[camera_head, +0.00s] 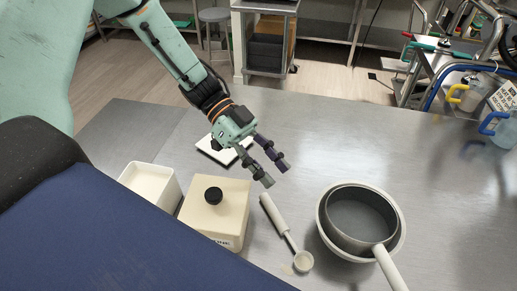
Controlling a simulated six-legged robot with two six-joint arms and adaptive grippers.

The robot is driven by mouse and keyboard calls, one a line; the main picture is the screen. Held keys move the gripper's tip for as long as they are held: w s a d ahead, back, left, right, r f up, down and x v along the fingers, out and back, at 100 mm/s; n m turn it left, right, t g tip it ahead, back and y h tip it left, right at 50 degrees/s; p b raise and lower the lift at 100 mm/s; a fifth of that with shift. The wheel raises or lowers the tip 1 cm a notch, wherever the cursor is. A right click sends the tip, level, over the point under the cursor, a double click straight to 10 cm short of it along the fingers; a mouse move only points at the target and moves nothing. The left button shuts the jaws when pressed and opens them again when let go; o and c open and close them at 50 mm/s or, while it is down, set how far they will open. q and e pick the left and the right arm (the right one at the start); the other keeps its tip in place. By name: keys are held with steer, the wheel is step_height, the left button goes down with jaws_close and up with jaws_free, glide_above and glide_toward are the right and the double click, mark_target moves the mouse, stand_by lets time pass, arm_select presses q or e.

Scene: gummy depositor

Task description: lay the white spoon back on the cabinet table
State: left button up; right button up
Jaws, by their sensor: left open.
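The white spoon (287,235) lies on the metal cabinet table (400,155), between a cream lidded box and a pot. Its handle points up and to the left, and its round bowl is at the lower right. My left gripper (275,174) is open and empty above the table, a little beyond the spoon's handle end. The gripper and the spoon appear apart. My right gripper is not in view.
The cream box (230,222) with a black knob and an open white container (152,183) stand left of the spoon. The pot (361,218) stands to its right, handle toward the lower right. A white flat item (212,150) lies behind my gripper. Pitchers (468,93) stand at far right.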

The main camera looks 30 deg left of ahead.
arm_select(q)
steer(key=v, duration=0.4)
steer(key=shift+w, duration=0.1)
stand_by(1.2)
